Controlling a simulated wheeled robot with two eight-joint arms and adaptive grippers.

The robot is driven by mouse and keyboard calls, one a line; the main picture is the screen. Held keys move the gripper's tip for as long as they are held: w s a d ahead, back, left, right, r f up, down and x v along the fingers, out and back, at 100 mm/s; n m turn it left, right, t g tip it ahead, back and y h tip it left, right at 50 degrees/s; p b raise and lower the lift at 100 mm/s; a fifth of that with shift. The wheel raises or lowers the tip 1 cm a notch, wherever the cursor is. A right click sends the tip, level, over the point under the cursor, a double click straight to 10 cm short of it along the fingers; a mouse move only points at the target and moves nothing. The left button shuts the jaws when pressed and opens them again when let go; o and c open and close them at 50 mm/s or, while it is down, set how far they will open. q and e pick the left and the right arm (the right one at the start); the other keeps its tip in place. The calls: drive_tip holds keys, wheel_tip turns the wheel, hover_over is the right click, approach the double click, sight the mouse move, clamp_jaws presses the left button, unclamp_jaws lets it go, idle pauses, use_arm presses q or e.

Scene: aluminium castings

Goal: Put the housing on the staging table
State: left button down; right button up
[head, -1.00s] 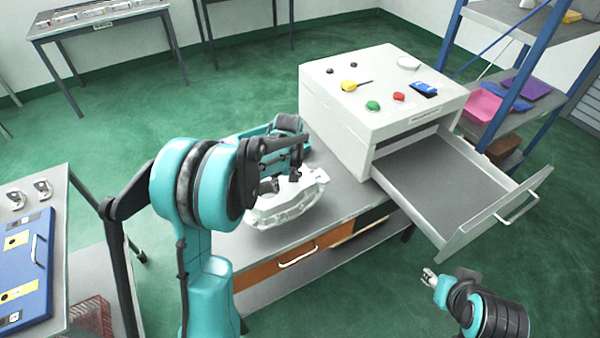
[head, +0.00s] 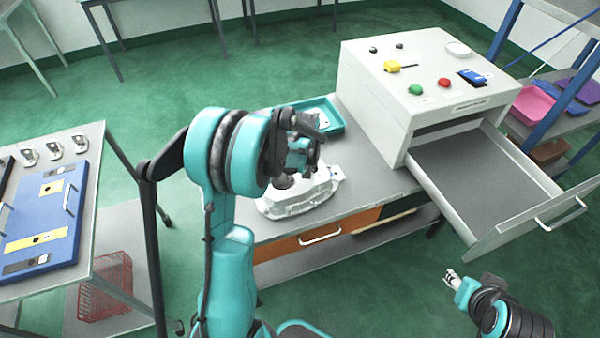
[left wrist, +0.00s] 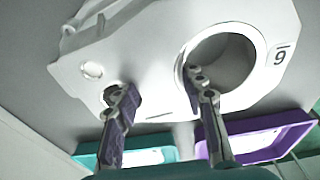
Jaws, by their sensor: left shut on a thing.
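The housing (head: 300,195) is a white casting at the near left part of the grey bench top (head: 375,188), below my left gripper (head: 294,175). I cannot tell whether it rests on the bench or is just clear of it. In the left wrist view the housing (left wrist: 150,55) has a large round hole, a smaller hole and a number tag. My left gripper (left wrist: 160,105) is shut on it, one finger at each hole. My right gripper (head: 452,280) is low at the right, away from the bench; its jaw opening is unclear. Which table is the staging table is not marked.
A white cabinet (head: 385,110) with an open drawer (head: 475,170) stands right of the housing. A teal tray (head: 335,118) lies behind it. A table (head: 92,170) at the left carries a blue panel (head: 45,215) and several small metal parts. Green floor separates this table and the bench.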

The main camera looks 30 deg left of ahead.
use_arm(q)
drive_tip(key=c, duration=0.9)
unclamp_jaws()
wheel_tip(320, 180, up, 12)
drive_tip(key=s+d+p, duration=0.1)
drive_tip(key=d+p, duration=0.1)
drive_tip(key=p, duration=0.2)
drive_tip(key=s+d+r+m+t, duration=0.3)
drive_tip(key=s+d+m, duration=0.2)
drive_tip(key=s, duration=0.4)
drive_tip(key=s+d+r+m+t+h, duration=0.1)
drive_tip(key=s+d+r+m+t, duration=0.2)
drive_tip(key=s+d, duration=0.4)
drive_tip(key=shift+s+r+m, duration=0.55)
drive_tip(key=shift+s+m, duration=0.45)
drive_tip(key=shift+s, duration=0.05)
